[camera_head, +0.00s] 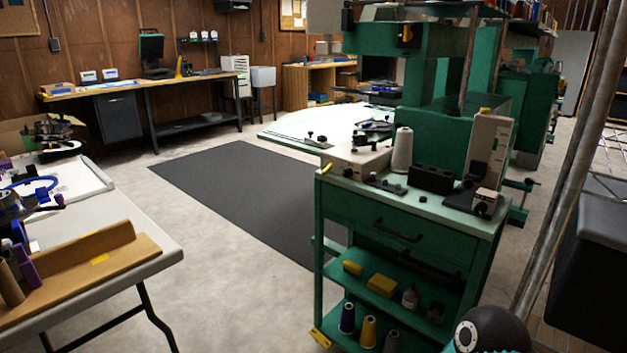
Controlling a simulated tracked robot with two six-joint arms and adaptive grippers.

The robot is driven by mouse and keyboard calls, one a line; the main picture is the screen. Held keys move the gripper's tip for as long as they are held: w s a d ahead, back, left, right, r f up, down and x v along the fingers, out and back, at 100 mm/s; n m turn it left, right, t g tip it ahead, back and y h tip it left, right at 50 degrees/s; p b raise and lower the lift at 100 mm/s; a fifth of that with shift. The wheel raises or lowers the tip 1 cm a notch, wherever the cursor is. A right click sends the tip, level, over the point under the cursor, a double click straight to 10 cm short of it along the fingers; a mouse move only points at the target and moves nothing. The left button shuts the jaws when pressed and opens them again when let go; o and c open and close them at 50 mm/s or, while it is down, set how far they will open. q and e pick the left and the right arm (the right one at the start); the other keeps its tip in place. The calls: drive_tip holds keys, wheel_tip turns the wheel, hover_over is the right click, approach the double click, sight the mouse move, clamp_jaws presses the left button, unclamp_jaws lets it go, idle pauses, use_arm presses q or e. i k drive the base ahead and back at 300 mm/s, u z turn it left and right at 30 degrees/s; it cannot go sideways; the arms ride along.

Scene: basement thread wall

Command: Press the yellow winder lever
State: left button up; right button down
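I cannot make out a yellow winder lever with certainty. A green cart (410,226) stands right of centre. On its top are a beige box (358,163) with a dark knob, a white thread cone (402,150), a black block (431,179) and a tall beige upright unit (490,148). A small beige block with dark parts (487,201) sits at the cart top's right end. A small yellow piece (407,33) shows on the green machine's head, and another (484,111) beside the upright unit. Neither gripper is in view; a dark rounded part of mine shows at the bottom right.
The cart's lower shelves hold yellow boxes (381,286) and thread spools (368,331). A folding table (140,228) is at left. A dark mat (245,195) and bare floor lie between. A metal pole (565,165) and black bin (596,255) stand at right.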

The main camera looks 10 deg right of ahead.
sight(330, 166)
drive_tip(key=i, duration=0.9)
drive_tip(key=z, duration=0.05)
